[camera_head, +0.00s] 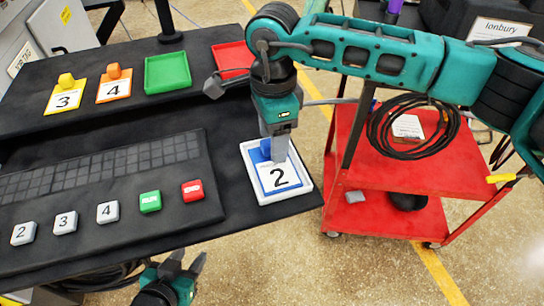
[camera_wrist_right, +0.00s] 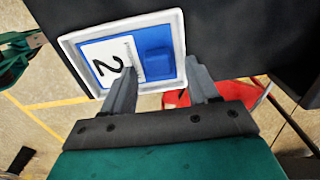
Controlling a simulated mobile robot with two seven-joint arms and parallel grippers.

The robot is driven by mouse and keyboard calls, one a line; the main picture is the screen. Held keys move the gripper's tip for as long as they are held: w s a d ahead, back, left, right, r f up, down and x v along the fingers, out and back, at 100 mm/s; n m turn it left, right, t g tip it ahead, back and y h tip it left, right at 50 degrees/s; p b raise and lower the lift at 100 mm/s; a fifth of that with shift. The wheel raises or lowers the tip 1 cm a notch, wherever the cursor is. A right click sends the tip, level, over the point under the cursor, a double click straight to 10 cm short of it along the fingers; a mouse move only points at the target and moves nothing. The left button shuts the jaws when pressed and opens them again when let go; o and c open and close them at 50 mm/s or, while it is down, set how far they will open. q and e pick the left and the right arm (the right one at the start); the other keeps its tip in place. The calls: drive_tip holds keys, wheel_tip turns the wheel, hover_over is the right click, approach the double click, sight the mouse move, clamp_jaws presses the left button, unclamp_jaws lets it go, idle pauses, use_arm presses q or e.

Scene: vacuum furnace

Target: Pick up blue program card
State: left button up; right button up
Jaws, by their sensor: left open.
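The blue program card (camera_head: 268,182), marked 2, lies in a white tray (camera_head: 246,163) at the right end of the black desk. It carries a raised blue block. In the right wrist view the card (camera_wrist_right: 103,58) and its block (camera_wrist_right: 155,52) lie just beyond the fingertips. My right gripper (camera_head: 277,156) points down over the card and partly hides it. Its two fingers (camera_wrist_right: 161,66) are apart with nothing clamped between them; contact with the block cannot be told. My left gripper (camera_head: 188,258) is open and empty below the desk's front edge.
A yellow card 3 (camera_head: 65,99), orange card 4 (camera_head: 114,90), green tray (camera_head: 167,73) and red tray (camera_head: 232,58) sit on the rear shelf. A panel with buttons (camera_head: 107,211) lies left of the white tray. A red cart (camera_head: 440,165) stands on the right.

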clamp_jaws()
idle(0.3)
drive_tip(key=shift+r, duration=0.15)
